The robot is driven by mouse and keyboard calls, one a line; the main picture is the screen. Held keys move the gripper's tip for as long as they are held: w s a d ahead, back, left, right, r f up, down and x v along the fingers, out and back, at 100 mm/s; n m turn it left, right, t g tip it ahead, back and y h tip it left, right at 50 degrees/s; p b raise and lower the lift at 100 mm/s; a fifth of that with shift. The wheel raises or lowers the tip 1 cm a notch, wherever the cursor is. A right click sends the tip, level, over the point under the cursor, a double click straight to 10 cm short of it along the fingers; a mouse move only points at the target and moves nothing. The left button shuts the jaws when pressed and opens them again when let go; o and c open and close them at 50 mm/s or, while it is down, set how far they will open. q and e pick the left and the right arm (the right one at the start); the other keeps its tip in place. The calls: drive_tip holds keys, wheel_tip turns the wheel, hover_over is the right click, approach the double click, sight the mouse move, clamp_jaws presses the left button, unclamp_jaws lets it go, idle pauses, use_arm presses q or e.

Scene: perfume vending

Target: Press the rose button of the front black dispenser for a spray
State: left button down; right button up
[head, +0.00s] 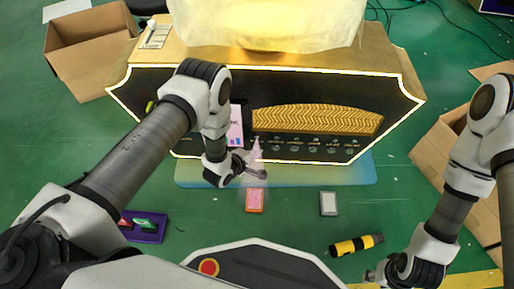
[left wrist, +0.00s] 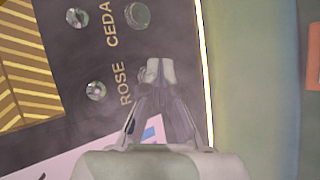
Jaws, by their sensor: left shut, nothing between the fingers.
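The black dispenser (head: 300,90) stands in front of me with a gold top, a lit edge and a row of labelled buttons along its lower front. My left gripper (head: 243,172) is shut and empty at the left end of that row. In the left wrist view the closed fingertips (left wrist: 158,68) are at the spot beside the ROSE label (left wrist: 122,84), so the rose button is hidden behind them. Contact cannot be judged. A pale pink mist (head: 256,160) shows beside the gripper. My right gripper (head: 376,274) is low at the right; its fingers are unclear.
A pink-red card (head: 254,200) and a grey card (head: 328,204) lie on the green floor. A yellow-black flashlight-like object (head: 356,245) lies near my right gripper. Cardboard boxes stand at the left (head: 90,48) and right (head: 450,150).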

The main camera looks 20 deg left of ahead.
idle(0.4)
use_arm(q)
drive_tip(key=shift+s+d+p, duration=0.2)
drive_tip(key=shift+s+p, duration=0.35)
drive_tip(key=shift+s, duration=0.25)
drive_tip(key=s+p, duration=0.1)
drive_tip(key=s, duration=0.1)
drive_tip(key=s+d+p, duration=0.1)
drive_tip(key=s, duration=0.1)
drive_tip(key=shift+s+d+p, duration=0.1)
drive_tip(key=shift+s+p, duration=0.25)
drive_tip(key=shift+s, duration=0.05)
idle(0.4)
